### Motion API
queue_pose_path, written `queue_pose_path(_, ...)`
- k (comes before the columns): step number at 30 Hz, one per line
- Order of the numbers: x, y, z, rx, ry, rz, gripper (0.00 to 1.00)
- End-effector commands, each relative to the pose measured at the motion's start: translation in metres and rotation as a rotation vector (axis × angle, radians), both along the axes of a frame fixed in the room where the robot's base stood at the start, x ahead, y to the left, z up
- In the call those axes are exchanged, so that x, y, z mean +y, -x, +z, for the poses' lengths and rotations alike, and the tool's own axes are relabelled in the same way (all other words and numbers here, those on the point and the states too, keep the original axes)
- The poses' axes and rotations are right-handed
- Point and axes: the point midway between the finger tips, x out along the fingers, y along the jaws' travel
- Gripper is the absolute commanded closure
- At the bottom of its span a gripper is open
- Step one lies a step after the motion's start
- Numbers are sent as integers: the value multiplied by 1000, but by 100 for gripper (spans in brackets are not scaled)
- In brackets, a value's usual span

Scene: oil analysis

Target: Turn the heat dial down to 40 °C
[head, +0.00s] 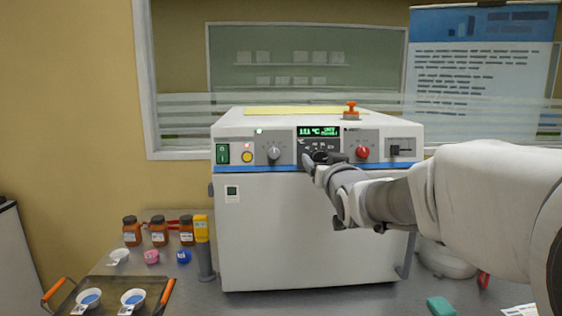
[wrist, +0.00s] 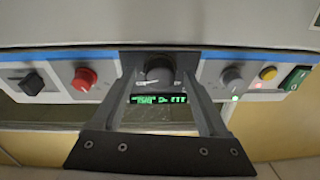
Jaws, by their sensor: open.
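A white oven-like machine (head: 310,235) stands on the bench. Its green display (head: 318,132) reads what looks like 111 °C, with small text that I cannot read surely. A dark round dial (wrist: 159,72) sits beside the display on the front panel; I take it as the heat dial. My gripper (head: 317,160) is at the panel just below the display and covers much of this dial in the head view. In the wrist view, the open fingers of my gripper (wrist: 158,62) stand on either side of the dial. I cannot tell whether they touch it.
An orange-red button (head: 351,110) stands on top. Brown bottles (head: 158,231) and a tray (head: 110,291) are at left.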

Motion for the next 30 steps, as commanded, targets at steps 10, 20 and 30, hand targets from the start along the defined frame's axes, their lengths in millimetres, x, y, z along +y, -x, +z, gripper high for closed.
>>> queue_pose_path(10, 0, 0, 0, 0, 1, 0, 48)
queue_pose_path(20, 0, 0, 0, 0, 1, 0, 100)
queue_pose_path(30, -1, 0, -1, 1, 50, 9, 100)
